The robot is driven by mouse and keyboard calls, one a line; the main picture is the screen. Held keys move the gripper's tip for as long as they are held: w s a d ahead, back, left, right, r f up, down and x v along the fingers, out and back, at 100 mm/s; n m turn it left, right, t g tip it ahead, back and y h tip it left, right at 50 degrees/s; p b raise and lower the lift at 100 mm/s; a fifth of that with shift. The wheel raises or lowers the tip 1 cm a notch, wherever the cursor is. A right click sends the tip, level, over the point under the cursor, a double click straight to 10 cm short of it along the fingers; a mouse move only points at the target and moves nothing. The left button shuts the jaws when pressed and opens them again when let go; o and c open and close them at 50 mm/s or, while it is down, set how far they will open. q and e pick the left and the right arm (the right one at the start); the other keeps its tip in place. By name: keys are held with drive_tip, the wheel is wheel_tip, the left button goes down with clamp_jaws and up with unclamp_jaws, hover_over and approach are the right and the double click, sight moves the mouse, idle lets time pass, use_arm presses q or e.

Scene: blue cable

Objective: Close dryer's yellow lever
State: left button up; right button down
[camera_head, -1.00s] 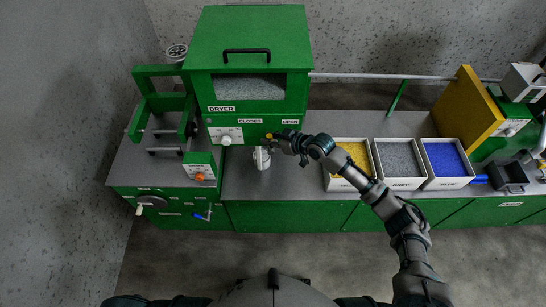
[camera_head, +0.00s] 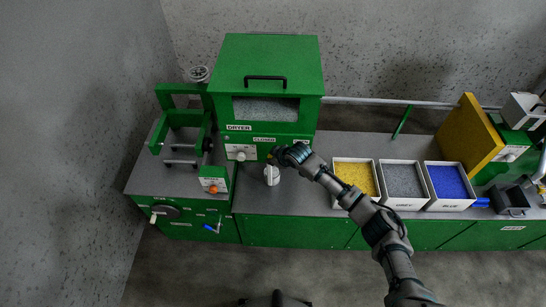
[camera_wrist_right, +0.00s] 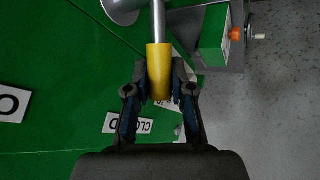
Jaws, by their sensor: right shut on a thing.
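The green dryer (camera_head: 268,75) stands at the back of the counter in the head view, with a CLOSED label (camera_head: 264,140) on its front. My right gripper (camera_head: 274,157) is at the dryer's lower front, just below that label. In the right wrist view, the yellow lever (camera_wrist_right: 159,70) sits on a grey metal rod, between the two fingers of my right gripper (camera_wrist_right: 158,85), which is shut on it. The CLOSED label shows beside a finger there, partly hidden. In the head view the gripper hides most of the lever. My left gripper is not in view.
A white container (camera_head: 272,176) stands on the counter just below my right gripper. Trays of yellow (camera_head: 354,159), grey (camera_head: 402,164) and blue (camera_head: 449,163) pellets stand to the right. A green frame (camera_head: 182,125) and a white dial plate (camera_head: 240,152) are to the left.

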drive_tip(key=shift+f, duration=0.15)
drive_tip(key=c, duration=1.3)
unclamp_jaws()
drive_tip(key=shift+o, duration=0.2)
drive_tip(key=shift+w+a+f, duration=0.15)
drive_tip(key=shift+w, duration=0.05)
drive_tip(key=shift+a, duration=0.1)
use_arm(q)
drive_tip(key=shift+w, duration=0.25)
use_arm(e)
drive_tip(key=v, duration=1.1)
drive_tip(key=shift+s+d+r, duration=0.15)
drive_tip(key=shift+d+r, duration=0.1)
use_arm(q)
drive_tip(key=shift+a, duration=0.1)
use_arm(e)
drive_tip(key=shift+a, duration=0.1)
